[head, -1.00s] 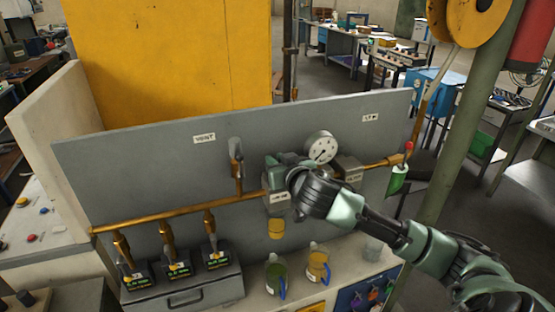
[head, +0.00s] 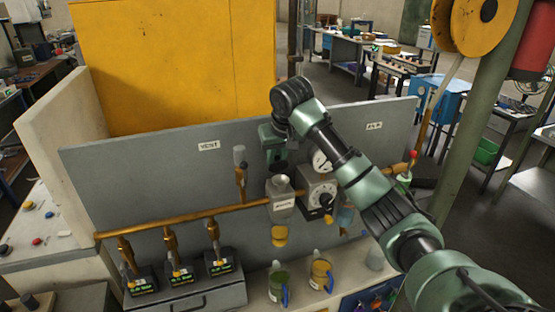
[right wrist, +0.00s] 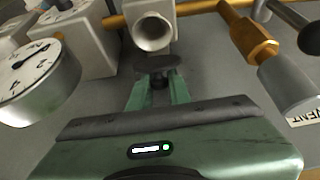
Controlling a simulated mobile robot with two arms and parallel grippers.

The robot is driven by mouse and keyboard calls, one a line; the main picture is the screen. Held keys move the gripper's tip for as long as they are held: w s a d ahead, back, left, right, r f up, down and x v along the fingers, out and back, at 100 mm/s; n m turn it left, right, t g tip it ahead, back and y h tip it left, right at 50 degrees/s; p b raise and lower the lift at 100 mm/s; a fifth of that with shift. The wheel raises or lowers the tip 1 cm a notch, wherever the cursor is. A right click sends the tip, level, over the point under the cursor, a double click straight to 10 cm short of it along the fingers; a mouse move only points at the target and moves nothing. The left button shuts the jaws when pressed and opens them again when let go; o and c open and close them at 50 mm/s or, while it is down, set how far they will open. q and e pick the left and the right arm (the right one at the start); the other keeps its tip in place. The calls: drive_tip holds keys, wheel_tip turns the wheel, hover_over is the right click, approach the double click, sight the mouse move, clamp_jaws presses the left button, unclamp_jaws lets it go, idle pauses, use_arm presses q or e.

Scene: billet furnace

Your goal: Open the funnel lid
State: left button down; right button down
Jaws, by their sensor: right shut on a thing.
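The funnel (head: 282,184) is a small grey labelled fitting on the brass pipe, with a yellow cup-like part below it. Its round mouth (right wrist: 152,34) is open in the right wrist view. A dark round lid (right wrist: 159,63) is apart from the mouth, close in front of it. My right gripper (right wrist: 158,88) is shut on the lid's knob. In the head view this gripper (head: 276,168) is just above the funnel, pointing down, and the lid is hard to make out. Whether a hinge joins lid and funnel, I cannot tell. My left gripper is not in view.
A grey panel (head: 105,185) stands behind the brass pipe (head: 165,222). A gauge (head: 320,161) and a dial box (head: 318,192) are right of the funnel, partly behind my right arm. The vent valve (head: 239,165) is to the left. Two jugs (head: 321,272) stand below.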

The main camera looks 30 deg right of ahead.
drive_tip(key=shift+w+g, duration=0.2)
drive_tip(key=shift+g, duration=0.4)
drive_tip(key=shift+f, duration=0.1)
drive_tip(key=c, duration=1.3)
unclamp_jaws()
drive_tip(key=shift+w+d, duration=0.1)
drive_tip(key=shift+w, duration=0.05)
